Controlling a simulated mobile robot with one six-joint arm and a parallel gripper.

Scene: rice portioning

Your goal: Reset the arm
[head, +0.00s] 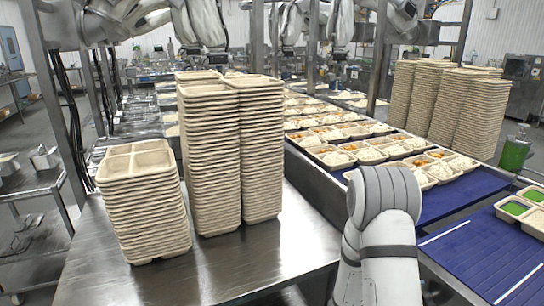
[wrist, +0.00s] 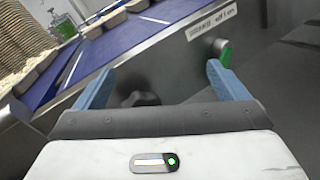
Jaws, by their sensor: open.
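My gripper (wrist: 155,85) shows in the wrist view with its two blue fingers spread wide. It is open and nothing is between the fingers. It faces the metal side of the conveyor (wrist: 150,55), which carries a label and a green knob (wrist: 225,54). In the head view my grey and white arm rises at the bottom centre-right, in front of the conveyor, and hides part of it. The gripper itself does not show in the head view.
Stacks of beige trays (head: 210,150) stand on a steel table (head: 200,275) at left. Filled trays (head: 385,150) lie on the blue conveyor belt (head: 470,190). More tray stacks (head: 470,110) and a green bottle (head: 515,152) stand at right. The table's front right is clear.

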